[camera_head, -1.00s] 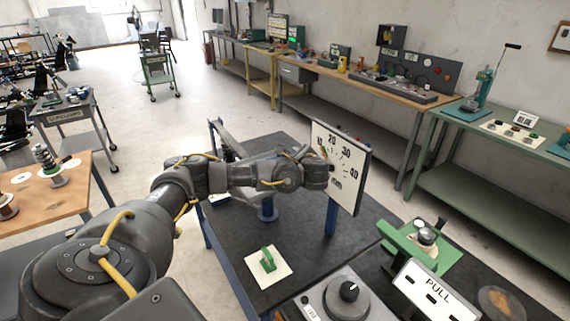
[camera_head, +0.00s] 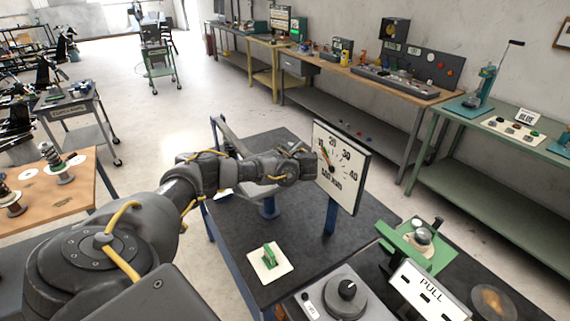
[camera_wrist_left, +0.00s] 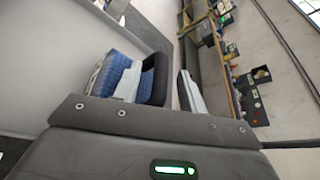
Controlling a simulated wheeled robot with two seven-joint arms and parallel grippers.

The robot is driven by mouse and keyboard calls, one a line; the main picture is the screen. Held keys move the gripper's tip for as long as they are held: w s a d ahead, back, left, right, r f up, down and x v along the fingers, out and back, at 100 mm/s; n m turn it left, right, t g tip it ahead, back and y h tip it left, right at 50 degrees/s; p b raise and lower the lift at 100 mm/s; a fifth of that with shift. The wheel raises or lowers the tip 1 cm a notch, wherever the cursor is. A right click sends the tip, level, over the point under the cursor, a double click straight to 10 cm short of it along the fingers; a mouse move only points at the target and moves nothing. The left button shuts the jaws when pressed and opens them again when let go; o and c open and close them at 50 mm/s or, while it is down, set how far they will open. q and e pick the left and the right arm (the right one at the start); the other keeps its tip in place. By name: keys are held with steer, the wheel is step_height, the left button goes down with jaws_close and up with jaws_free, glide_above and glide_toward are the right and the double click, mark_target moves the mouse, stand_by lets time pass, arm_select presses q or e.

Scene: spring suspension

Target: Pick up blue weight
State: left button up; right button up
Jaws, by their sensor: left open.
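My left gripper (camera_wrist_left: 172,85) is open in the left wrist view, with a gap between its dark and pale fingers. A blue ribbed piece (camera_wrist_left: 112,76) with white bands, possibly the blue weight, shows just left of the gap. I cannot tell whether it touches the finger. In the head view my left arm reaches over the dark table to the left edge of the dial board (camera_head: 341,160); the fingertips cannot be made out there. No blue weight can be made out in the head view. My right gripper is not in view.
The dial board stands on a blue post (camera_head: 330,215) on the dark table (camera_head: 225,235). A green piece (camera_head: 268,257) on a white plate lies in front. A grey knob box (camera_head: 345,298) and green PULL fixture (camera_head: 415,245) are at lower right. A wooden bench (camera_head: 85,190) is left.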

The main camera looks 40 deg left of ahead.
arm_select(q)
jaws_close()
stand_by(1.3)
steer(key=shift+w+r, duration=0.1)
steer(key=shift+r, duration=0.05)
